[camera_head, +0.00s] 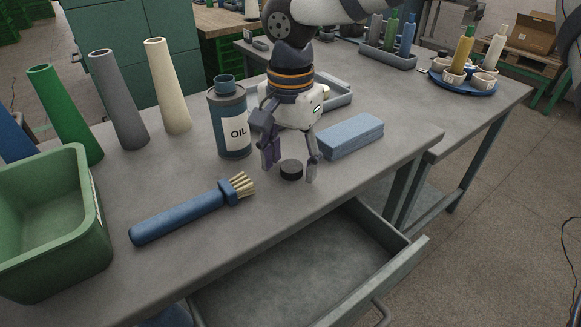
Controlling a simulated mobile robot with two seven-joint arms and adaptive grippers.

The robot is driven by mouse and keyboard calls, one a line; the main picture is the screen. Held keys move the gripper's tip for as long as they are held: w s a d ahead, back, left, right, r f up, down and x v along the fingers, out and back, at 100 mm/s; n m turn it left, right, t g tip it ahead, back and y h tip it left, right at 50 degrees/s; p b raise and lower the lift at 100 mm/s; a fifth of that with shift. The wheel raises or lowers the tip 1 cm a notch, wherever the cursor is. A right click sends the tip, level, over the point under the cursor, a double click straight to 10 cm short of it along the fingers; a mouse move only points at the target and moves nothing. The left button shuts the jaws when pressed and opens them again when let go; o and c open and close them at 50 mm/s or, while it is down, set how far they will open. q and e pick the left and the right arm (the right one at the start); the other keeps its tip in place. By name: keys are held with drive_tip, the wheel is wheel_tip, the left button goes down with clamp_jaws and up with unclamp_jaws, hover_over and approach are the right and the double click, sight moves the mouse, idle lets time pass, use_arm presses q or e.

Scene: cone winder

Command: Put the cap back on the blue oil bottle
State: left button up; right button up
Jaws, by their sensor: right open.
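The blue oil bottle (231,124) stands upright on the grey table, with a white label reading OIL and a bare blue neck on top. A black round cap (291,170) lies on the table to the right of the bottle, near the front edge. My right gripper (290,172) points down over the cap, its fingers open on either side of it. I cannot tell whether the fingers touch the cap. Part of the gripper is just in front of the bottle's right side. My left gripper is not in view.
A blue brush (180,217) lies in front of the bottle. A blue block (350,136) lies right of the gripper, and a grey tray (340,92) is behind it. Several cones and a green bin (104,232) stand at the left. An open drawer (300,265) juts out below the table's front edge.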

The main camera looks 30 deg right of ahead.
idle(0.3)
drive_tip(key=c, duration=0.8)
drive_tip(key=shift+o, duration=0.2)
